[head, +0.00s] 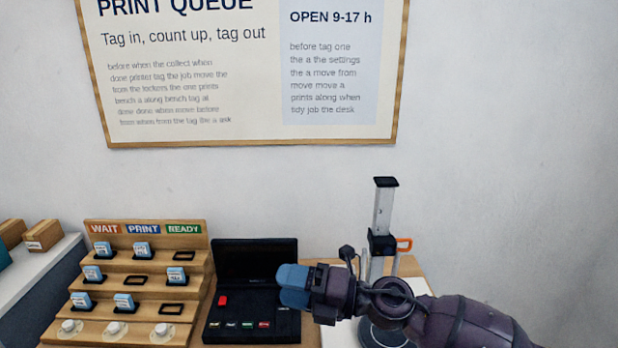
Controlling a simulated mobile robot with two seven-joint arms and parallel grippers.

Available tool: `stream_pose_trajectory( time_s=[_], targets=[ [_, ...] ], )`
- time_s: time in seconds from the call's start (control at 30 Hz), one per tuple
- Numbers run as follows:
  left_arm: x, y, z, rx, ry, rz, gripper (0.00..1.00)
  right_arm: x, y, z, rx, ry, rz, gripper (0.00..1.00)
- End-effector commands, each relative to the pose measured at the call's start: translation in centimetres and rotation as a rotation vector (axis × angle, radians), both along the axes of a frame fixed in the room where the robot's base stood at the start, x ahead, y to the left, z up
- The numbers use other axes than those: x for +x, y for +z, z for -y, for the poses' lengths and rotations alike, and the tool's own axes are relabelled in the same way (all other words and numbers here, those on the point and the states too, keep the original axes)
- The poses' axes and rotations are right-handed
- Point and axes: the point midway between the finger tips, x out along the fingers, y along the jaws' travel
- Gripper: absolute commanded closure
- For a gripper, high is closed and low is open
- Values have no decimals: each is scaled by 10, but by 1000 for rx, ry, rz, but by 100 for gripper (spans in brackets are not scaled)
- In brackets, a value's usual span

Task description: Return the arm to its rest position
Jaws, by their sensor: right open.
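My right arm comes in from the lower right. Its gripper (290,287), with blue fingers, is open over the right part of the black console (255,300), in front of its raised dark panel. I cannot tell whether it touches the console. No object shows between the fingers, though their gap is hard to see. The console has a red button (223,299) and a row of small coloured keys. Left of it stands a stepped wooden rack (150,258) headed WAIT, PRINT and READY, with several blue tags and some empty black frames. My left gripper is out of view.
A metal post (383,212) with a black slider and orange clip stands behind my right forearm, its base partly hidden. White round pieces (162,330) sit on the rack's front step. A grey shelf (45,265) with wooden boxes is far left. A notice board (240,70) hangs above.

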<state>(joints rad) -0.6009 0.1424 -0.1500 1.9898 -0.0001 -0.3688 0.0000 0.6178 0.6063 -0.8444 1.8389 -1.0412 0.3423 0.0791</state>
Motion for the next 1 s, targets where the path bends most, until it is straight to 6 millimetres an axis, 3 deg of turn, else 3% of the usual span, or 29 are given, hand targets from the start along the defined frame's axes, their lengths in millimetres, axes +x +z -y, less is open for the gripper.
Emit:
stream_pose_trajectory(
  time_s=[0.1, 0.2, 0.37, 0.47, 0.57, 0.77, 1.0],
  targets=[
    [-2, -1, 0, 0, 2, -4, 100, 16, 12, 20, 239, -175, -203, 41],
    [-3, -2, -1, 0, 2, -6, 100, 30, 8, 48, 415, -329, -392, 41],
    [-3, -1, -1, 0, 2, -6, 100, 41, -24, 99, 634, -555, -685, 41],
    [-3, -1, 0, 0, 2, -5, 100, 38, -55, 132, 743, -680, -858, 41],
    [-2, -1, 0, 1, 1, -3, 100, 27, -89, 163, 841, -791, -1022, 41],
    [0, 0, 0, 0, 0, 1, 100, -15, -158, 219, 1014, -982, -1293, 41],
    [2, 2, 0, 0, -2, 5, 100, -92, -229, 276, 1182, -1178, -1466, 41]
  ],
)
